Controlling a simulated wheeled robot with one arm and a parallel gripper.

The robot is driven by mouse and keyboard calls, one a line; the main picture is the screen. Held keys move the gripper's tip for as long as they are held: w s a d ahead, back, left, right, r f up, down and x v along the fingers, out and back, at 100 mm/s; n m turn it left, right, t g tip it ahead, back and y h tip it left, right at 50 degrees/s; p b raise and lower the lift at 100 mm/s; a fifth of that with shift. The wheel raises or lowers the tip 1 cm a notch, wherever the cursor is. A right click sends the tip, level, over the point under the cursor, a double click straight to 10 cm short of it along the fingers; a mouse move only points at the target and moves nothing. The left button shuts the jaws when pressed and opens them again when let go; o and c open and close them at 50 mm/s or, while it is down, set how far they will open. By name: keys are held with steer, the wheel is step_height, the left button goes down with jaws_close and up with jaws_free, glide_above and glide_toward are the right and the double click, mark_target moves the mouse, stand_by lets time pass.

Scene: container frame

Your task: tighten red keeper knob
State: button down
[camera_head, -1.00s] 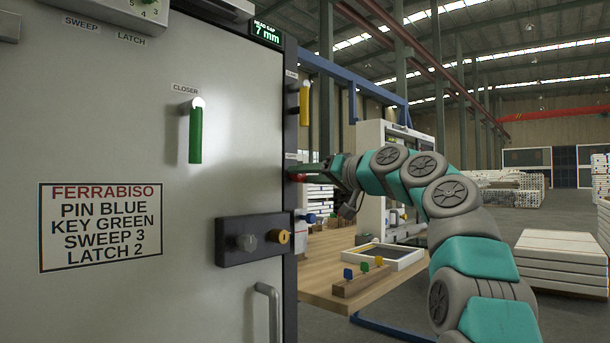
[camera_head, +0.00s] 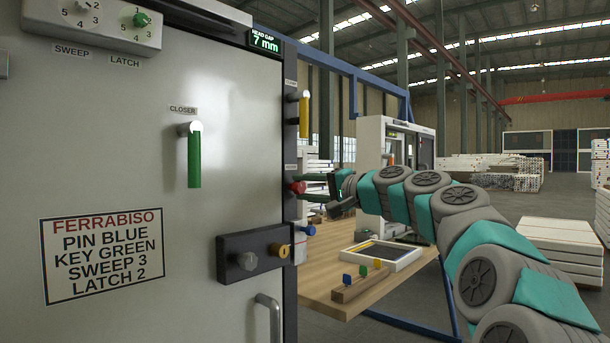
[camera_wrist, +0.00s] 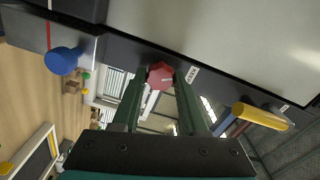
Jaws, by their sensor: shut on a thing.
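The red keeper knob (camera_head: 298,187) sits on the dark right edge of the grey door, below the yellow handle. In the wrist view the red knob (camera_wrist: 160,76) shows between the two dark green fingertips. My gripper (camera_wrist: 161,84) is shut on the knob, one finger on each side. In the head view my gripper (camera_head: 312,187) reaches the knob from the right. The green display (camera_head: 265,41) at the door's top reads "HEAD GAP 7 mm".
The yellow handle (camera_head: 304,113) hangs near the knob on the door edge. A blue knob (camera_wrist: 62,60) stands on the other side in the wrist view. The green closer handle (camera_head: 194,158) and lock block (camera_head: 232,268) are on the door. A wooden table (camera_head: 335,270) lies below my arm.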

steer(key=m+p, duration=0.1)
steer(key=m, duration=0.1)
steer(key=shift+m, duration=0.3)
steer(key=shift+f+m, duration=0.15)
steer(key=shift+m, duration=1.15)
steer(key=shift+c, duration=2.2)
jaws_free()
steer(key=shift+w+d, duration=0.1)
steer(key=b+v, duration=0.1)
steer(key=v, duration=0.6)
steer(key=shift+s+d, duration=0.3)
